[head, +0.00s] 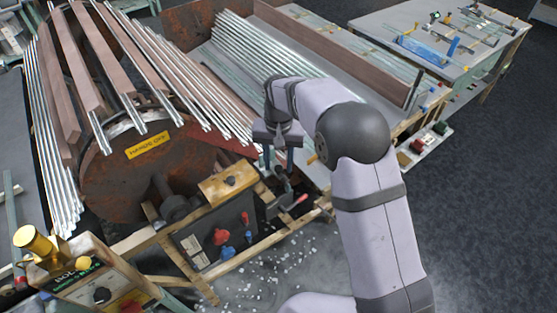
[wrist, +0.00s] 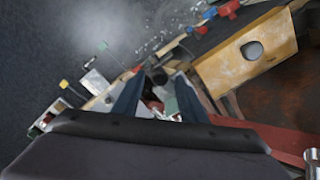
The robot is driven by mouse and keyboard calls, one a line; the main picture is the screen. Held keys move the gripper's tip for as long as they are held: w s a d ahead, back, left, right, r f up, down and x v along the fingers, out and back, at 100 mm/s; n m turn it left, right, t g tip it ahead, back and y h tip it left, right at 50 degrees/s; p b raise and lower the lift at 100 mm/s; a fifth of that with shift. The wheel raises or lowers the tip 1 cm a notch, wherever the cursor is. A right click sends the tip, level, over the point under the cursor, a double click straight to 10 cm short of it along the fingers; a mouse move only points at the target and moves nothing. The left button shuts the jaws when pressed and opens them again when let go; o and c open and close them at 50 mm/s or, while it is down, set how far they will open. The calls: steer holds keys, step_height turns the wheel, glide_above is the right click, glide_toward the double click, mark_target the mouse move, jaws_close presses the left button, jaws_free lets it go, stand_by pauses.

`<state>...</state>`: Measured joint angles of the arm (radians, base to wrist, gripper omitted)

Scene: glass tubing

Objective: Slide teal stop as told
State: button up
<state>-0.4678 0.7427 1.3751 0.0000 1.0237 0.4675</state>
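My gripper (head: 278,160) points down over the wooden frame beside the drum machine. In the wrist view its two dark blue fingers (wrist: 158,105) are apart, with no object visibly clamped between them. A small teal knob (wrist: 103,46) on a thin rod shows beyond the left finger, and a grey-green piece (wrist: 170,103) shows in the gap between the fingers. I cannot tell which of these is the teal stop. No teal stop is clear in the head view, where the gripper and arm cover part of that area.
A rusty drum (head: 125,185) with glass tubes and wooden bars stands at left. A control panel (head: 220,240) with red and blue knobs and a wooden block (head: 229,180) are close to the gripper. A red-handled lever (head: 295,203) lies just below it. A side table (head: 440,40) stands back right.

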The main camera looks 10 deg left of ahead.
steer(key=shift+f, duration=0.25)
jaws_close()
steer(key=shift+w+a+r+p, duration=0.2)
steer(key=shift+w+a+p, duration=0.7)
steer(key=shift+w+a, duration=0.7)
steer(key=shift+c, duration=1.5)
jaws_free()
steer(key=o, duration=0.3)
steer(key=shift+f, duration=0.1)
